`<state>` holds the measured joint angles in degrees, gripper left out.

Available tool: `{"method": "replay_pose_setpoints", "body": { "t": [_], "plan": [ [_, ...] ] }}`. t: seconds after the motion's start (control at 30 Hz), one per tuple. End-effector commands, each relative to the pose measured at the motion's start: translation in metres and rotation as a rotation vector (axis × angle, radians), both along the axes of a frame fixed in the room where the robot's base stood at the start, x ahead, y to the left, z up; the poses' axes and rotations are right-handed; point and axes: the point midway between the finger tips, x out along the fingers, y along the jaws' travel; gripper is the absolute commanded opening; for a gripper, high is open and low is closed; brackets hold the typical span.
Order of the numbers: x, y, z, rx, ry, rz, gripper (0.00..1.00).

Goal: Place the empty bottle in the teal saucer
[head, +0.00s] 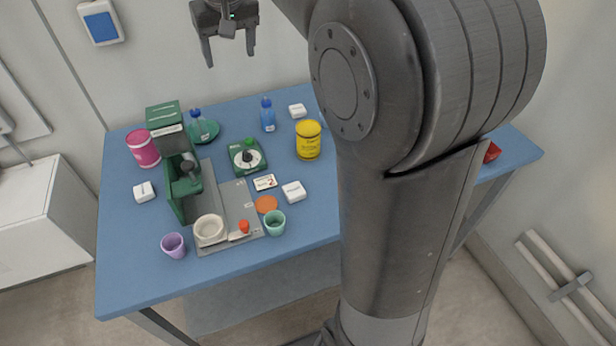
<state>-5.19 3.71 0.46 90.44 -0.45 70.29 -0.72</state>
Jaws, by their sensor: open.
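Two small bottles with blue caps stand at the back of the blue table. One bottle (197,124) looks pale and clear; it appears to stand in the teal saucer (214,131), towards its left side, though its base is too small to see exactly. The other bottle (268,117) looks filled with blue and stands upright on the table to the right, apart from the saucer. My gripper (230,58) is open and empty, fingers pointing down, high in front of the wall beyond the table's back edge.
A green-and-grey machine (177,180), a pink tin (143,148), a green dial device (247,157) and a yellow tin (308,140) stand around the bottles. Purple (173,246) and mint (275,223) cups stand nearer. The front table strip is clear. My arm hides the table's right part.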

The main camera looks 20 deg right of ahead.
Motion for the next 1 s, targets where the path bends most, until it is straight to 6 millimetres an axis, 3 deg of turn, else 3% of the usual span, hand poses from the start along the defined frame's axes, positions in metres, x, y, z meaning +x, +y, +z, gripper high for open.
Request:
{"method": "replay_pose_setpoints", "body": {
  "t": [0.03, 0.27, 0.6, 0.8, 1.0],
  "plan": [
    [-0.021, -0.006, 0.003, 0.002, -0.016, -0.008, 0.67],
    [-0.107, -0.025, -0.007, 0.009, -0.081, -0.04, 0.67],
    [-0.227, -0.044, -0.062, 0.018, -0.174, -0.087, 0.67],
    [-0.269, -0.049, -0.096, 0.022, -0.209, -0.104, 0.67],
    [-0.281, -0.05, -0.109, 0.023, -0.22, -0.11, 0.67]
  ]
}}
